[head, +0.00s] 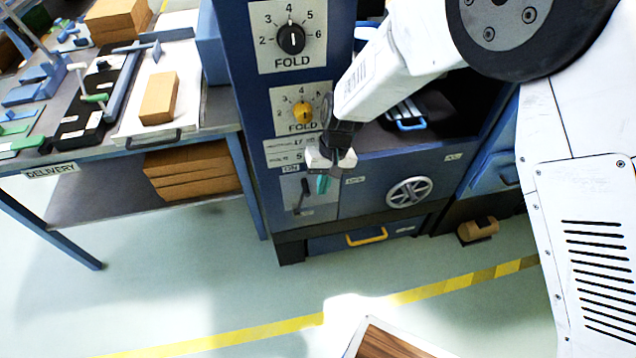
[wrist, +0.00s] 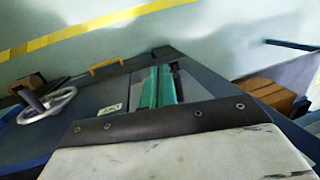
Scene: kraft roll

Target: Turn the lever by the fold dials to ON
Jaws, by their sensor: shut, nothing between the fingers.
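The lever (head: 302,196) is a dark handle on a light plate (head: 322,209) low on the blue machine's front, below the fold dials. It stands slightly tilted from upright, its top leaning right. A small label above the plate is partly readable as ON. The upper fold dial (head: 290,39) has a black knob; the lower fold dial (head: 302,111) has a yellow one. My gripper (head: 323,184) is just right of the lever, teal fingers shut and empty. In the wrist view the fingers (wrist: 158,88) hide most of the plate; I cannot tell whether they touch the lever.
A handwheel (head: 409,192) is right of the plate, with a yellow drawer handle (head: 367,236) below. A delivery table (head: 205,113) with boxes and tools stands at left. A wood-topped surface (head: 390,343) is at the bottom. The floor in front of the machine is mostly clear.

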